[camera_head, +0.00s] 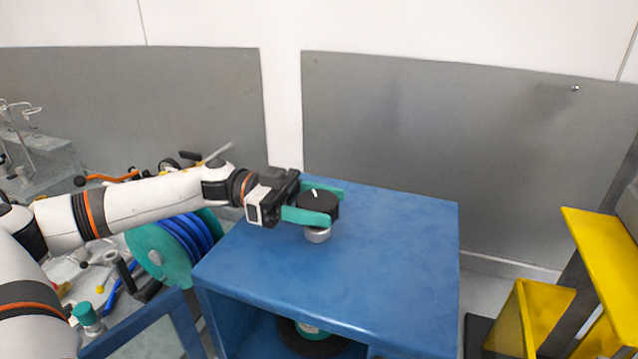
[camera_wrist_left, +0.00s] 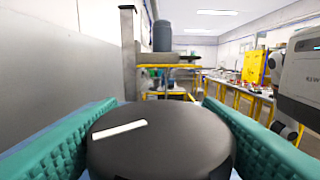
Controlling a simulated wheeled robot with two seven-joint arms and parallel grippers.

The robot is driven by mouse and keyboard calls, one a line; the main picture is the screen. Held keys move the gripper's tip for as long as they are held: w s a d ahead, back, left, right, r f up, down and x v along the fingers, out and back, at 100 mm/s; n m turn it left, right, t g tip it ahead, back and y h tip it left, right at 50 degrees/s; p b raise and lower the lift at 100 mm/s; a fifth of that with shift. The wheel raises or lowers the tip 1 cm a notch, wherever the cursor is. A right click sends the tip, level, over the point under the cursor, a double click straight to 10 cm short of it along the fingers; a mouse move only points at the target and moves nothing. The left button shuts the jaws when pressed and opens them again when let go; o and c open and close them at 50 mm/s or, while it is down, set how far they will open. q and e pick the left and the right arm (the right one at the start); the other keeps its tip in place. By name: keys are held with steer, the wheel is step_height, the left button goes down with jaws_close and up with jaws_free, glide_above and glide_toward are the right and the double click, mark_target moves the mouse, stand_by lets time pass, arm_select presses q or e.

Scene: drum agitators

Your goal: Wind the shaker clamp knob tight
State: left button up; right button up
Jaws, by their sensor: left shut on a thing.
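The shaker clamp knob (camera_head: 318,203) is a round black knob with a white mark on its top, on a short silver collar (camera_head: 317,235) on the blue cabinet top (camera_head: 400,240). My left gripper (camera_head: 315,203) comes in from the left with its two teal fingers on either side of the knob, shut on it. In the left wrist view the knob (camera_wrist_left: 165,145) fills the lower middle, between the teal fingers, its white mark slanting at upper left. My right gripper is in neither view.
A teal reel (camera_head: 160,252) with blue hose stands left of the cabinet, among tools and clutter. Yellow metal parts (camera_head: 590,265) stand at the right. A grey wall panel (camera_head: 450,150) is behind the cabinet. The cabinet top around the knob is clear.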

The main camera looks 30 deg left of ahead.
arm_select(q)
steer(key=shift+m+g+p, duration=0.45)
steer(key=shift+m+g, duration=0.05)
steer(key=shift+g, duration=0.2)
steer(key=shift+f, duration=0.1)
steer(key=o, duration=1)
steer(key=shift+d, duration=0.15)
steer(key=shift+c, duration=0.2)
steer(key=a+b, duration=0.1)
steer(key=a, duration=0.2)
steer(key=s+a+b, duration=0.1)
steer(key=a+b, duration=0.1)
steer(key=a, duration=0.2)
steer(key=a+b, duration=0.1)
steer(key=a, duration=0.3)
steer(key=shift+s+a+f, duration=0.1)
steer(key=shift+s, duration=0.3)
steer(key=shift+s+a, duration=0.1)
steer(key=shift+a, duration=0.25)
